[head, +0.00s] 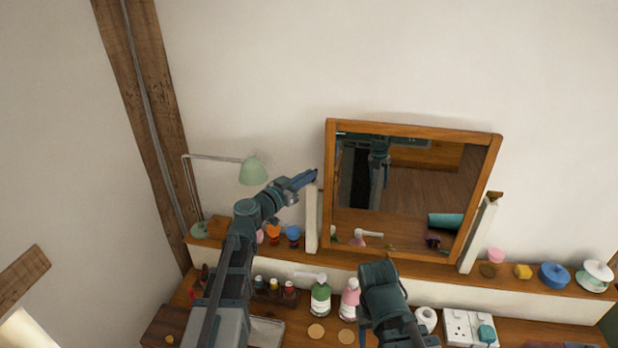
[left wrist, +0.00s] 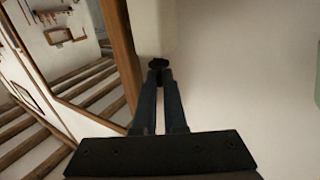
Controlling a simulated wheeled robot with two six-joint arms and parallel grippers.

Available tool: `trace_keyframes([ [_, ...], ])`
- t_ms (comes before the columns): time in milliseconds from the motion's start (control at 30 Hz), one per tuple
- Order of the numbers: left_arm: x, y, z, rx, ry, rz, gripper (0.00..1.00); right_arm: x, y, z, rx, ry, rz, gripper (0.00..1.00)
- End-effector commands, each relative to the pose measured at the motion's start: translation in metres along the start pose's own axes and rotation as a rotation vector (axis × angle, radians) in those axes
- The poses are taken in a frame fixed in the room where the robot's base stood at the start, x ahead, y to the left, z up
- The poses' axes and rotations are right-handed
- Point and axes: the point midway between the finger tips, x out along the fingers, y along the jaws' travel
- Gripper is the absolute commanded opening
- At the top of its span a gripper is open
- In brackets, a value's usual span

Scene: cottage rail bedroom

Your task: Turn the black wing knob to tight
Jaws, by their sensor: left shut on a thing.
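The black wing knob (left wrist: 158,63) shows in the left wrist view, on the pale post (left wrist: 154,28) beside the mirror's wooden frame. My left gripper (left wrist: 159,75) is shut on it, its two fingers close together with the knob at their tips. In the head view my left gripper (head: 309,178) reaches the top of the left white post (head: 312,220), and the knob is hidden there. The mirror (head: 400,190) stands between two posts and is tilted. My right arm (head: 383,290) is at the lower middle of the head view; its fingers are not visible.
A green lamp (head: 253,171) stands left of my left arm. The shelf holds small jars and a blue pot (head: 553,275). Below are a green bottle (head: 320,298), a pink bottle (head: 349,300) and a white socket block (head: 470,327). The wall above is clear.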

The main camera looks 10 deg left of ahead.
Motion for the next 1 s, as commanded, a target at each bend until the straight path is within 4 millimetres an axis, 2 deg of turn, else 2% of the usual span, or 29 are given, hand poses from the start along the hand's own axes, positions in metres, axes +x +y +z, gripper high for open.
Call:
trace_keyframes([
  [100, 0.0025, -0.0085, 0.0004, 0.001, -0.001, 0.107, 0.00, 0.0002, 0.0000, 0.0000, 0.000, 0.000, 0.000, 0.56],
  [500, 0.0047, -0.0134, 0.0005, 0.001, -0.001, 0.416, 0.00, 0.0002, 0.0000, 0.0000, 0.000, 0.000, 0.000, 0.56],
  [1000, 0.0043, -0.0133, 0.0005, 0.001, -0.001, 0.566, 0.00, 0.0002, 0.0000, 0.0000, 0.000, 0.000, 0.000, 0.56],
])
